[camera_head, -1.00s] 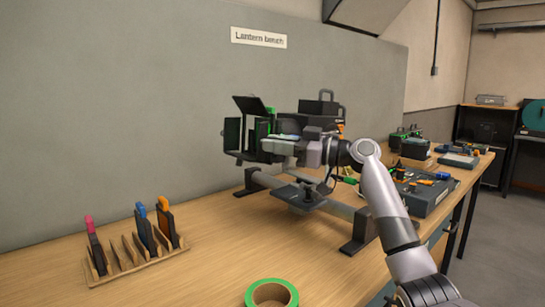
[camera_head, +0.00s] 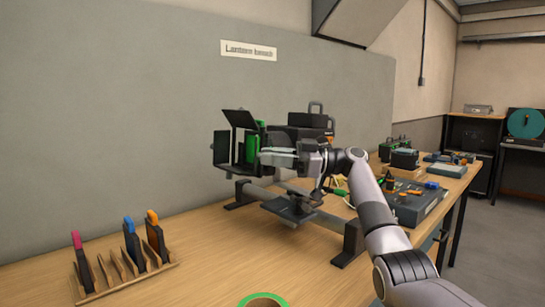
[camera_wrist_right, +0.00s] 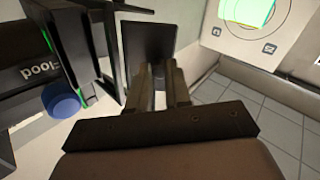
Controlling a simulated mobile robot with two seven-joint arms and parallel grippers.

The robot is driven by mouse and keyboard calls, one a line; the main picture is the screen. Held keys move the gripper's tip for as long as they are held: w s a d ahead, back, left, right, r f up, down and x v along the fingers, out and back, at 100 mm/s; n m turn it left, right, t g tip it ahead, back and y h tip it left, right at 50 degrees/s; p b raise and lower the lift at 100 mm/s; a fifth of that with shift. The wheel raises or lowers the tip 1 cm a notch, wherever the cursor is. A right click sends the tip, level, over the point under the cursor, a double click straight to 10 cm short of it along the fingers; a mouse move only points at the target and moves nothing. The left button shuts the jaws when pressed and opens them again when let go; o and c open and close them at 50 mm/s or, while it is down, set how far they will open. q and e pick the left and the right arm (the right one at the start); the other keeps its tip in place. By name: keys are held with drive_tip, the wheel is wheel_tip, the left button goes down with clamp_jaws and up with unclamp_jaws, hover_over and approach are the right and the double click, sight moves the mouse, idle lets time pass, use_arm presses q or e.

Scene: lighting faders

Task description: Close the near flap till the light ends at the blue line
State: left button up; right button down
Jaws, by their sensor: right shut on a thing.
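The lantern (camera_head: 306,121) stands on a rail on the bench, with dark flaps at its front: an upper flap (camera_head: 240,118) and a far-side flap (camera_head: 221,148). My right gripper (camera_head: 268,155) is at the near side of these flaps. In the right wrist view its fingers (camera_wrist_right: 163,85) are shut on a dark upright plate, the near flap (camera_wrist_right: 149,45). The gripper hides most of that flap in the head view. A green light patch (camera_wrist_right: 247,9) lies on a pale board at the top right of the wrist view. The blue line cannot be made out. My left gripper is out of view.
A wooden rack (camera_head: 128,279) with several coloured-tipped dark plates stands at the front left. A green tape roll (camera_head: 263,300) lies at the front edge. A dark tool case (camera_head: 415,207) and tools lie right of the lantern. Bench between rack and rail is clear.

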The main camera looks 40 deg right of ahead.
drive_tip(key=shift+f, duration=0.1)
drive_tip(key=c, duration=1.1)
unclamp_jaws()
drive_tip(key=shift+o, duration=0.2)
drive_tip(key=b+v, duration=0.1)
drive_tip(key=v, duration=0.6)
